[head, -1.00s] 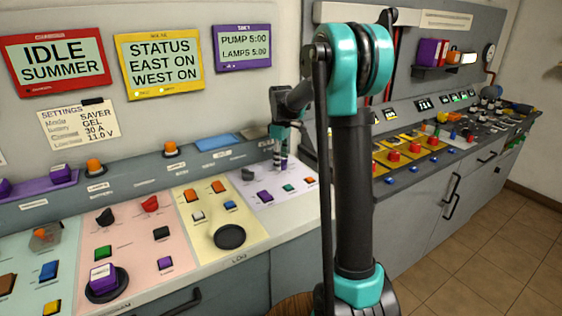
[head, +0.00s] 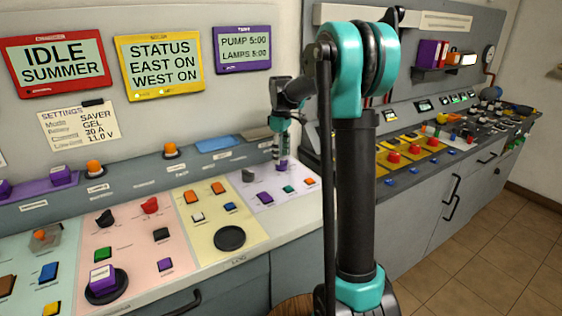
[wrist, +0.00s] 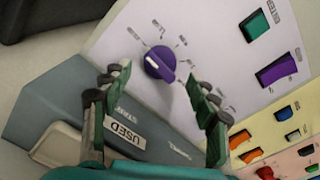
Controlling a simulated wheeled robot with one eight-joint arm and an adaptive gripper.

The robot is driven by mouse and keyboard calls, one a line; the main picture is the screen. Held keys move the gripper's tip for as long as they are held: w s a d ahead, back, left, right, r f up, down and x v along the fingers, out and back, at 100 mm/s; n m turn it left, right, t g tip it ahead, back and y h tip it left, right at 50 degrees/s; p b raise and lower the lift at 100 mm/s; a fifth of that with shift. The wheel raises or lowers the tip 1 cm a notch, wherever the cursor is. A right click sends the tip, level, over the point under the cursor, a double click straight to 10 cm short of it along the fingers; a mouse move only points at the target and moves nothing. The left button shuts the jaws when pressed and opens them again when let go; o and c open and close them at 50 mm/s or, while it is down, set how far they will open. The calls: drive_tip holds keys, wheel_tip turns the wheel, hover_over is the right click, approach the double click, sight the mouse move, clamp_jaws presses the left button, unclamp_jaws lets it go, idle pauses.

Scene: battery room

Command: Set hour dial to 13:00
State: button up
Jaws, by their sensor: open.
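The hour dial appears to be the purple knob (wrist: 160,63) on a pale lilac panel (wrist: 205,35). My gripper is open, one finger on each side of the knob; contact cannot be told. In the head view my gripper (head: 281,158) is low over the lilac panel (head: 265,200), and the knob is mostly hidden beneath it. The purple-framed screen (head: 243,49) reads PUMP 5:00 and LAMPS 5:00.
On the lilac panel are a purple switch (wrist: 277,70) and a green switch (wrist: 254,26). A yellow panel (head: 210,240) and a pink panel (head: 130,225) with buttons and knobs lie to the left. A raised ledge labelled USED (wrist: 125,133) is close to my gripper.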

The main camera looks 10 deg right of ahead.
sight(281, 161)
wheel_tip(281, 161, up, 8)
drive_tip(key=shift+r, duration=0.2)
idle(0.3)
